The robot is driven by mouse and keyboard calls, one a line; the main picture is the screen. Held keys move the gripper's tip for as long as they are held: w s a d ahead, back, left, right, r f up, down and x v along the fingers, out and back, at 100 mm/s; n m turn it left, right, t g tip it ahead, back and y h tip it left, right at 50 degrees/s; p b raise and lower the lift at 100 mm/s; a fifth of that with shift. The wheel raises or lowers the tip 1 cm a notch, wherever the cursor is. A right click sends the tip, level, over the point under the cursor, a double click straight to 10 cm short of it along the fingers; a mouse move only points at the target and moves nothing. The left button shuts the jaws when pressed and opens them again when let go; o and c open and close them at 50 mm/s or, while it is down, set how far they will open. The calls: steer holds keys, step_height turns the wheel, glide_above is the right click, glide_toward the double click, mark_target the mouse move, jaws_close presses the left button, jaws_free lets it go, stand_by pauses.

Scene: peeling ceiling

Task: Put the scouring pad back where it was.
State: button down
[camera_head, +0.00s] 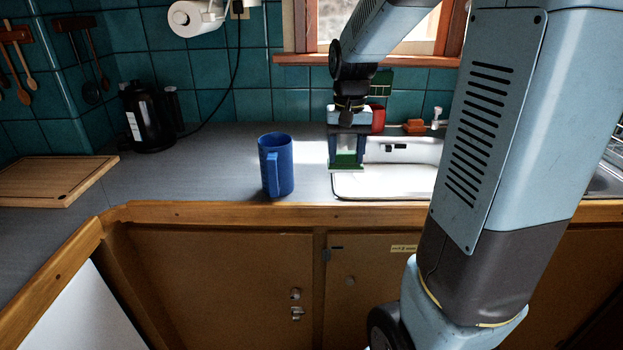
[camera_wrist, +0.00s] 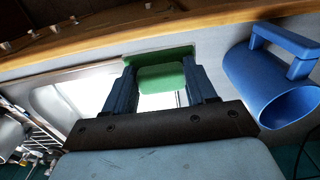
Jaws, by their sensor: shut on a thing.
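My gripper (camera_head: 346,158) is shut on the green scouring pad (camera_head: 346,163) at the left front edge of the white sink (camera_head: 388,183). In the wrist view, the pad (camera_wrist: 161,77) shows between the two dark fingers of my gripper (camera_wrist: 160,70), with a flat green part at their tips. The sink's white surface lies behind it there. I cannot tell whether the pad touches the sink rim or the counter. The earlier place of the pad is not marked in these frames.
A blue mug (camera_head: 276,166) stands on the counter left of my gripper, close by. A red container (camera_head: 378,119) and an orange-brown item (camera_head: 414,126) are behind the sink. A black kettle (camera_head: 147,118) and wooden board (camera_head: 55,180) are farther left. The counter between kettle and mug is clear.

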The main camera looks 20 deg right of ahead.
steer(key=w+a+f, duration=0.1)
steer(key=w+f, duration=0.1)
steer(key=w, duration=0.1)
steer(key=w+a+f, duration=0.2)
steer(key=w+f, duration=0.1)
steer(key=w+a+f, duration=0.1)
steer(key=w+f, duration=0.1)
steer(key=w, duration=0.1)
steer(key=shift+w+a+f, duration=0.15)
steer(key=shift+w+f, duration=0.05)
steer(key=shift+f, duration=0.05)
steer(key=shift+w+a+f, duration=0.25)
steer(key=shift+w+f, duration=0.3)
steer(key=shift+f, duration=1.65)
steer(key=shift+f, duration=0.1)
steer(key=shift+c, duration=1.7)
jaws_free()
